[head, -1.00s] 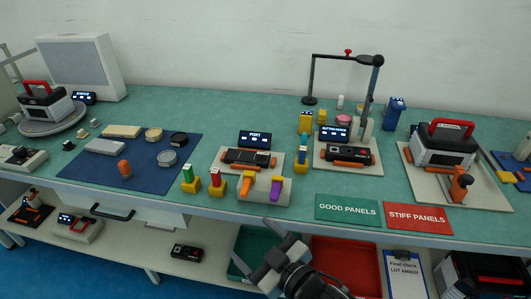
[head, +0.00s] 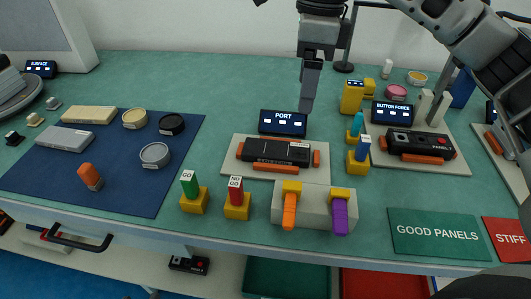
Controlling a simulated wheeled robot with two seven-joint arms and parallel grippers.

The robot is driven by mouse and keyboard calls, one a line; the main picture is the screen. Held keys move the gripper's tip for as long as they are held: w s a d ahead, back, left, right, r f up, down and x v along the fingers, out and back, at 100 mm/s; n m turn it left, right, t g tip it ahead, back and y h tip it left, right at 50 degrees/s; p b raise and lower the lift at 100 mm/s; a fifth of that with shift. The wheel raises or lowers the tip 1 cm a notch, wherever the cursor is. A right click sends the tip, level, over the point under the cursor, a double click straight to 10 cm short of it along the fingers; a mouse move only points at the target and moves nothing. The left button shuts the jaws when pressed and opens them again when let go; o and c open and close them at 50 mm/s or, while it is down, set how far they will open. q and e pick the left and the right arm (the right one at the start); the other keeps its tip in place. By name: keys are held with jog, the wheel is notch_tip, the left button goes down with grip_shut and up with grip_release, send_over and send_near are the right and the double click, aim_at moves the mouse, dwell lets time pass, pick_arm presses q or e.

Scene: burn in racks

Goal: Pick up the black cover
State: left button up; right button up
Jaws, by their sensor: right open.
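A round black cover (head: 172,123), like a low lid, lies on the blue mat (head: 120,190), beside a yellow-rimmed round piece (head: 135,119) and above a grey one (head: 155,155). My right gripper (head: 308,98) comes in from the upper right with its fingers pointing down. It appears above the table near the PORT display, well to the right of the black cover. It is open, though its fingers overlap from this angle, and nothing shows between them. The black cover is unobstructed. My left gripper is not in view.
A black device (head: 275,153) sits on the PORT fixture below my right gripper. GO (head: 189,187) and NO GO (head: 236,192) gauges and a grey block (head: 315,205) stand along the front. Cream and grey bars and an orange piece (head: 90,177) share the mat.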

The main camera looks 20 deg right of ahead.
jog(key=d, duration=0.2)
jog(key=h+b, duration=0.1)
jog(key=b, duration=0.3)
send_over(309, 152)
jog(key=f, duration=1)
jog(key=shift+w+a+f, duration=0.15)
jog(key=shift+a+f, duration=0.15)
jog(key=shift+f+b, duration=0.3)
jog(key=shift+f, duration=0.2)
jog(key=f, duration=0.3)
jog(key=shift+s+d+f, duration=0.2)
jog(key=shift+d+f, duration=0.05)
jog(key=shift+f, duration=0.45)
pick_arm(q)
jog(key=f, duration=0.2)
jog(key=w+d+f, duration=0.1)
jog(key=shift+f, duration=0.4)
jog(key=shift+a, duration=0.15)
pick_arm(e)
jog(key=c, duration=1.2)
